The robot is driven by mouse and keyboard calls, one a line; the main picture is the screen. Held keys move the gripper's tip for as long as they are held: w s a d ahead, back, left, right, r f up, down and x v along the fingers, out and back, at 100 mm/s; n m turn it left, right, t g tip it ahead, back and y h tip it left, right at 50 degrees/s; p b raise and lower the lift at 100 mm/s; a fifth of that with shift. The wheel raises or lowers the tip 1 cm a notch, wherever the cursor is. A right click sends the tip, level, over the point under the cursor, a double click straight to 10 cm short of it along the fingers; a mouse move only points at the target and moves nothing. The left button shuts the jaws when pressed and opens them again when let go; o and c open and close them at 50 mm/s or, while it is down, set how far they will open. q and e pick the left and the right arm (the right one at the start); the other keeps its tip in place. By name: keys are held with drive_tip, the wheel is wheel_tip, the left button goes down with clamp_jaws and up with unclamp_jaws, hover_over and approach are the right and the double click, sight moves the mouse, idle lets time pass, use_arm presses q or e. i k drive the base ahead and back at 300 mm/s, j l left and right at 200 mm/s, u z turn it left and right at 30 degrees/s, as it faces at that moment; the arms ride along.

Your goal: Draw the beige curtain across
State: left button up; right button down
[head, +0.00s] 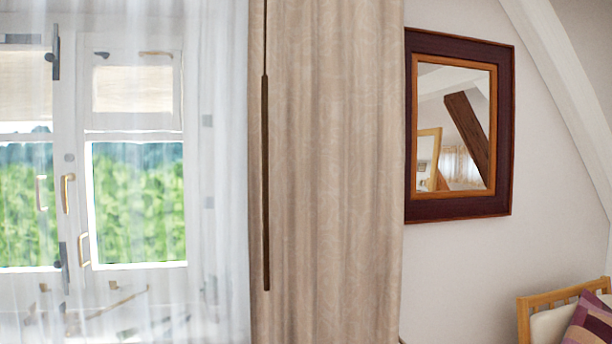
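The beige curtain (335,180) hangs in folds in the middle of the head view, gathered to the right of the window. A thin dark brown rod (265,185) hangs upright along the curtain's left part, with its lower end free. The curtain's top and bottom are out of the picture. The window (135,200) on the left is not covered by the beige curtain. A sheer white curtain (218,170) hangs in front of it. Neither of my grippers shows in the head view.
A dark-framed mirror (412,130) hangs on the wall right of the curtain. A wooden chair or bench (524,318) with a striped cushion (590,322) stands at the lower right. A sloping white beam (560,75) crosses the upper right. The floor is out of view.

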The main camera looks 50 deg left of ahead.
sight(326, 78)
drive_tip(key=u, duration=1.35)
